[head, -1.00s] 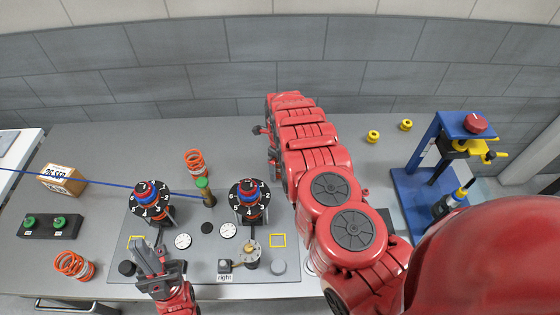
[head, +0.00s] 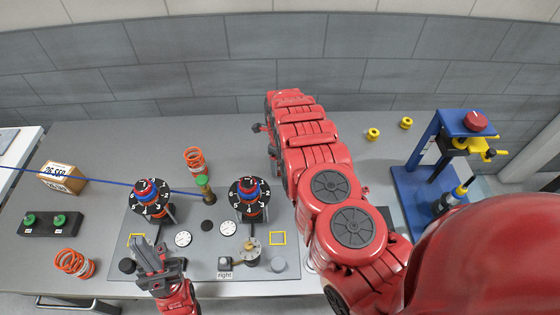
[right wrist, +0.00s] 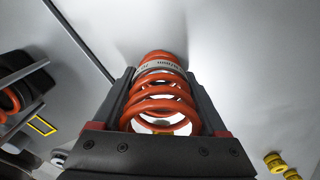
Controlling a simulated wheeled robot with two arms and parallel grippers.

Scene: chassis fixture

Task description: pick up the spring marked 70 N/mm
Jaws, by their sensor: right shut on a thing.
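An orange coil spring (right wrist: 158,100) with a pale printed band (right wrist: 158,66) fills the middle of the right wrist view. The print seems to end in N/mm; I cannot read the number for certain. My right gripper (right wrist: 160,98) is shut on this spring, with a dark finger on each side. In the head view the right arm hides the held spring. Two other orange springs show there, one at the back (head: 195,161) and one at the front left (head: 74,264). My left gripper (head: 148,252) is over the front of the fixture plate; its finger gap is unclear.
The grey fixture plate (head: 200,268) carries two numbered dials (head: 151,199) (head: 249,200) and gauges. A cardboard box (head: 62,178) and a black block with green buttons (head: 50,224) stand left. A blue press (head: 415,185) and yellow spools (head: 373,134) are at right.

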